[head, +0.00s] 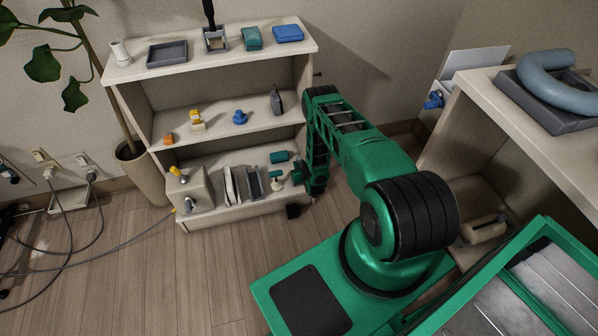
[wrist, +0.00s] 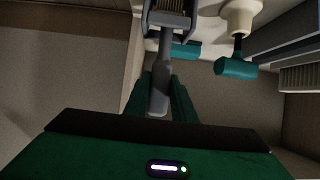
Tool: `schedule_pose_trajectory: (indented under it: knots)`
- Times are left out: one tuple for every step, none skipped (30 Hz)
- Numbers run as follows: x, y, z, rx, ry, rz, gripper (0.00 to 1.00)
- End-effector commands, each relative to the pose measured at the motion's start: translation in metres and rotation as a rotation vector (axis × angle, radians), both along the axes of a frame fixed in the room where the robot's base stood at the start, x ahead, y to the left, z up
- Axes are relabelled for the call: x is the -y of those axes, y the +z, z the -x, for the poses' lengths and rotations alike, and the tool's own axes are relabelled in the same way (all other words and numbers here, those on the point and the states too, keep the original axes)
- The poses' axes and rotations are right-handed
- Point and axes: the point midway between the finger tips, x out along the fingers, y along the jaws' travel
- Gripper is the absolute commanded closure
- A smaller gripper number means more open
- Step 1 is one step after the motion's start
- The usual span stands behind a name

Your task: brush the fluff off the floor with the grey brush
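The grey brush (wrist: 160,75) shows in the wrist view, its handle running up from between my gripper's green fingers and its bristled head at the top edge, partly cut off. My gripper (wrist: 160,88) has its fingers close against both sides of the handle and looks shut on it. In the head view my gripper (head: 297,175) is at the right end of the bottom shelf (head: 232,207); the brush cannot be made out clearly there. A small pale patch on the floor at the left may be the fluff (head: 39,248), but it is too small to be sure.
Teal-handled tools (head: 280,156) lie beside my gripper, and upright grey plates (head: 253,184) stand further left. A beige box (head: 189,190) sits at the shelf's left end. Cables (head: 70,235) cross the left floor. The wooden floor (head: 150,285) before the shelf is mostly clear.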

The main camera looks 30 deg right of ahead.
Motion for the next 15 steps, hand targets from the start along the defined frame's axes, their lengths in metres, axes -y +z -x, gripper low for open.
schedule_pose_trajectory:
  knots:
    - [0.000,0.000,0.000,0.000,0.000,0.000,1.00]
    - [0.000,0.000,0.000,0.000,0.000,0.000,1.00]
    - [0.000,0.000,0.000,0.000,0.000,0.000,1.00]
    - [0.000,0.000,0.000,0.000,0.000,0.000,1.00]
    - [0.000,0.000,0.000,0.000,0.000,0.000,1.00]
    - [0.000,0.001,0.000,0.001,0.000,0.000,1.00]
    - [0.000,0.001,0.000,0.001,0.000,0.000,1.00]
    - [0.000,0.001,0.000,0.001,0.000,0.000,1.00]
    - [0.000,0.002,0.000,0.001,0.000,0.000,1.00]
    - [0.000,0.003,0.000,0.001,0.000,0.000,1.00]
    - [0.000,0.004,0.000,0.001,0.000,0.000,1.00]
    - [0.000,0.006,-0.001,0.001,0.000,0.000,1.00]
    - [0.000,0.007,-0.001,0.001,0.000,0.000,1.00]
    - [0.000,0.008,-0.001,0.001,0.000,0.000,1.00]
    - [0.000,0.010,0.000,0.001,0.000,0.000,1.00]
